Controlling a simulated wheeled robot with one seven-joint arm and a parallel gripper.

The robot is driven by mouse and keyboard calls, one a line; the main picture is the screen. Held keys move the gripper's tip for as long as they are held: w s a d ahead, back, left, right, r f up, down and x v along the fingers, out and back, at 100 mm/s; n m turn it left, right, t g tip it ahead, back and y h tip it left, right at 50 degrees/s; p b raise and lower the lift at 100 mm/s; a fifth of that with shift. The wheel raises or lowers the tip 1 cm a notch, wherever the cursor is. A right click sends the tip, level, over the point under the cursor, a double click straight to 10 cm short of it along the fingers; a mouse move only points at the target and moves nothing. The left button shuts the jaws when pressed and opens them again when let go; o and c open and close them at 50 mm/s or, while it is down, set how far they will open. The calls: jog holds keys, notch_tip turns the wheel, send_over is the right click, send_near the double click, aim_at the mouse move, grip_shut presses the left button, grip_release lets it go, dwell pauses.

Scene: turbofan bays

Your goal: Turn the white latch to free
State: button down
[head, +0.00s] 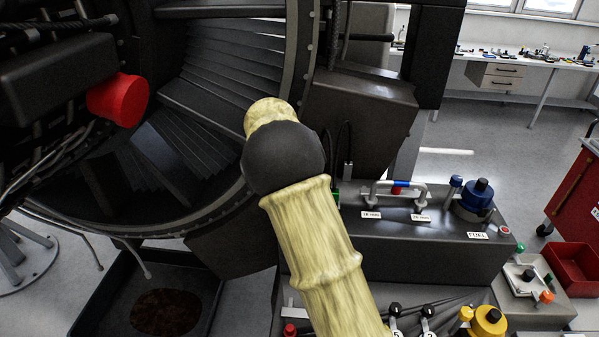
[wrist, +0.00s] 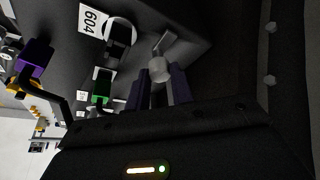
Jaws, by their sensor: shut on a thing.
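The white latch (wrist: 158,68) shows in the wrist view as a pale grey-white rounded piece with a flat arm reaching up and right on a dark panel. My gripper (wrist: 160,84) has its two dark purplish fingers on either side of the latch and is shut on it. Part of the latch is hidden between the fingers. In the head view my yellow sleeved arm hides both the gripper and the latch.
In the wrist view, a black knob on a white disc (wrist: 120,33) sits beside a "604" label (wrist: 90,20). A green connector (wrist: 102,86) is left of the fingers. In the head view, a grey FUEL box (head: 400,241) stands right of my arm, and a red cylinder (head: 119,99) left.

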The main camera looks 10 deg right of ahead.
jog(key=shift+r, duration=0.1)
jog(key=c, duration=1.2)
grip_release()
jog(key=b+v, duration=0.2)
jog(key=v, duration=1.5)
jog(key=shift+a, duration=0.15)
jog(key=shift+r, duration=0.1)
